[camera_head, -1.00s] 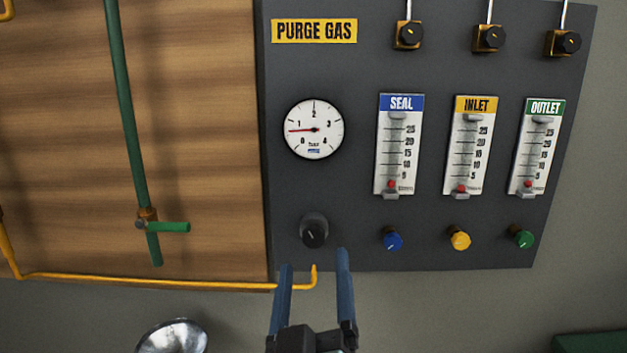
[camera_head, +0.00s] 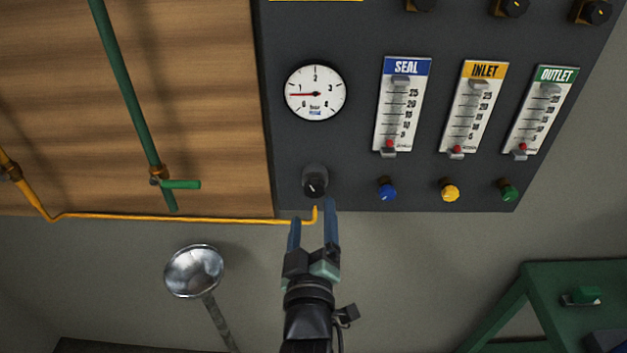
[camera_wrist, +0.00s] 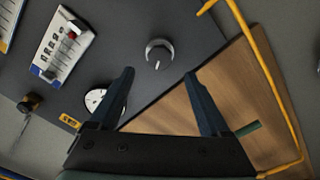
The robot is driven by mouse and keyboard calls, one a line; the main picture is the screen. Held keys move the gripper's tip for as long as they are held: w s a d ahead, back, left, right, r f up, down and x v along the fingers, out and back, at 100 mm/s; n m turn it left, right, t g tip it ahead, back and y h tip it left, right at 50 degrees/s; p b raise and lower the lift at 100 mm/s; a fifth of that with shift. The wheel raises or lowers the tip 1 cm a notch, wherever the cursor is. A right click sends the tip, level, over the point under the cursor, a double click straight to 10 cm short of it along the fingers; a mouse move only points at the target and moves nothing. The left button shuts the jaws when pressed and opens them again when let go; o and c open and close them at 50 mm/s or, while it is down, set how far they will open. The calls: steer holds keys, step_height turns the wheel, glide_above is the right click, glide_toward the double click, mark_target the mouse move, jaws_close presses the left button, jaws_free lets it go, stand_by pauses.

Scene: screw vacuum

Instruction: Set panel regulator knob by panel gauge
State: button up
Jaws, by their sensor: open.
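The black panel regulator knob (camera_head: 315,181) sits on the dark panel below the round white panel gauge (camera_head: 315,93). The gauge's red needle points left, at a little under 1. My gripper (camera_head: 313,215) is open and empty, with its two blue fingers just below the knob in the head view. In the wrist view the knob (camera_wrist: 159,53) lies ahead of and between the open fingertips (camera_wrist: 160,74), apart from them. The gauge (camera_wrist: 97,100) is partly hidden behind the left finger there.
Blue (camera_head: 387,189), yellow (camera_head: 450,193) and green (camera_head: 508,191) knobs are to the right. A metal bowl on a stem (camera_head: 195,271) stands lower left.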

mark_target(313, 191)
steer(key=w+p, duration=0.1)
steer(key=w, duration=0.7)
steer(key=shift+w, duration=0.3)
jaws_close()
